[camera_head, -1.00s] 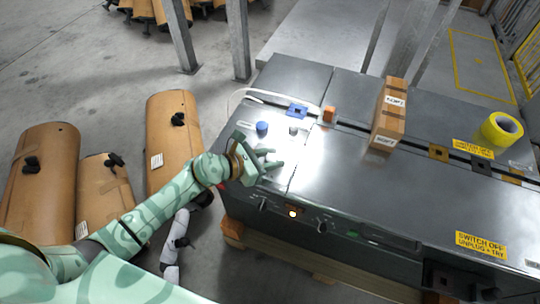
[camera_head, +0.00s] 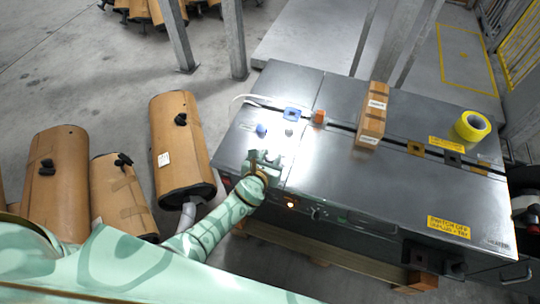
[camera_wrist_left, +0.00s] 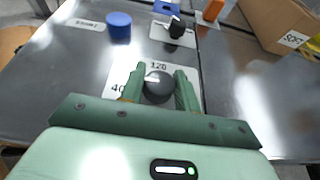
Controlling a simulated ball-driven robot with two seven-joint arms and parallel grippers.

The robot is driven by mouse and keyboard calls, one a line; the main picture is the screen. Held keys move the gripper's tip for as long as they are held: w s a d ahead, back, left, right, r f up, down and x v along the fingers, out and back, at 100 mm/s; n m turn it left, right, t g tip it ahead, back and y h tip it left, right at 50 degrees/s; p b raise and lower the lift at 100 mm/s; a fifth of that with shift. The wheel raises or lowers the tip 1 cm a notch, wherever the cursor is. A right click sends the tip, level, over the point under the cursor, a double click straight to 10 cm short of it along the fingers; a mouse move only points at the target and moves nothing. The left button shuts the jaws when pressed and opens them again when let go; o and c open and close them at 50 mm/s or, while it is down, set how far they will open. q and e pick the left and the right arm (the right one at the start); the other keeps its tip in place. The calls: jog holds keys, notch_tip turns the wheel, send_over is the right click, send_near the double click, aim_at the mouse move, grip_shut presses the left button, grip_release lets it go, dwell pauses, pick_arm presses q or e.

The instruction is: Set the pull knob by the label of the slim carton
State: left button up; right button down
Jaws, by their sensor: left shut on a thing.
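The pull knob is a dark round ball (camera_wrist_left: 158,87) on a white scale plate marked 120 and 40, on the grey machine top. My left gripper (camera_wrist_left: 160,90) has a finger on each side of the knob and is shut on it. In the head view my left gripper (camera_head: 264,158) is at the machine's near left part, and the knob is hidden there. The slim carton (camera_head: 371,122) stands on the machine top to the right, with white labels; its label also shows in the left wrist view (camera_wrist_left: 293,39), the lettering hard to read. My right gripper is out of view.
An orange block (camera_head: 318,117) is left of the carton. A yellow tape roll (camera_head: 472,126) lies farther right. Brown mufflers (camera_head: 181,145) stand on the floor at left.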

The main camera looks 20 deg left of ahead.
pick_arm(q)
jog(key=shift+y, duration=0.3)
jog(key=o, duration=1)
jog(key=p+v, duration=0.6)
jog(key=v, duration=1)
jog(key=shift+s, duration=0.15)
